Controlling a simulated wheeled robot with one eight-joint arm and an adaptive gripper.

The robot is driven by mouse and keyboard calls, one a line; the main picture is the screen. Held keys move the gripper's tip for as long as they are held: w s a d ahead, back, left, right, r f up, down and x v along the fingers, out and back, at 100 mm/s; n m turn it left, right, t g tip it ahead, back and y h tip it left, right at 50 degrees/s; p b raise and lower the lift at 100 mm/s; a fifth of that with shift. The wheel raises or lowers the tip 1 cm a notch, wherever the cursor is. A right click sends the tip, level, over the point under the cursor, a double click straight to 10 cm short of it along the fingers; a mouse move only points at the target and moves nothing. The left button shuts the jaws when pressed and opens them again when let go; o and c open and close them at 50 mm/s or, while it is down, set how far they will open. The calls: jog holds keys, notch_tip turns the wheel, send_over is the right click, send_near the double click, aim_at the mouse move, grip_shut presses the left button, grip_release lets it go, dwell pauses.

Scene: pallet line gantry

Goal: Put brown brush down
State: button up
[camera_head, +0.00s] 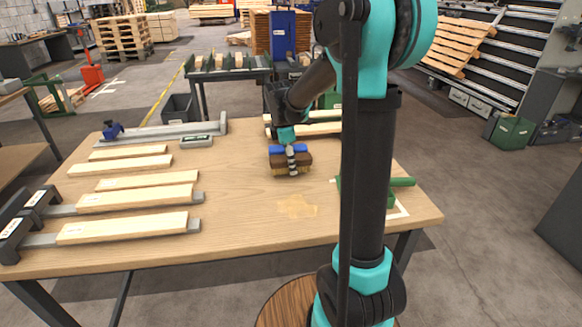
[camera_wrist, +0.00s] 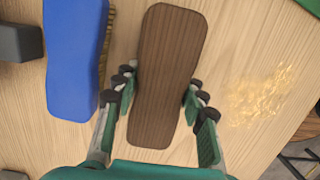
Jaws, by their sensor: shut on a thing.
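The brown brush (camera_head: 305,160) has a dark wooden back and pale bristles, and is near the middle of the workbench. In the wrist view the brown brush (camera_wrist: 165,70) lies lengthwise between the fingers. My gripper (camera_head: 291,152) is shut on its sides from above; both fingers also show in the wrist view (camera_wrist: 160,90). The bristles are at or just above the bench top; I cannot tell whether they touch it. A blue brush (camera_wrist: 75,60) lies just left of it in the wrist view and shows behind it in the head view (camera_head: 276,149).
The wooden workbench (camera_head: 235,185) has a pale sawdust patch (camera_head: 297,206) in front of the brush. Clamped boards (camera_head: 125,228) lie at left, a long bar clamp (camera_head: 160,131) behind. A green tool (camera_head: 402,182) stands at right, partly behind my arm.

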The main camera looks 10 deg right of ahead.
aim_at(286, 158)
jog(key=shift+f, duration=0.7)
jog(key=shift+f, duration=0.2)
jog(key=o, duration=1.3)
jog(key=r, duration=0.4)
jog(key=a+r, duration=0.1)
jog(key=r, duration=0.3)
jog(key=a+r, duration=0.1)
jog(key=r, duration=0.3)
jog(key=shift+r, duration=0.15)
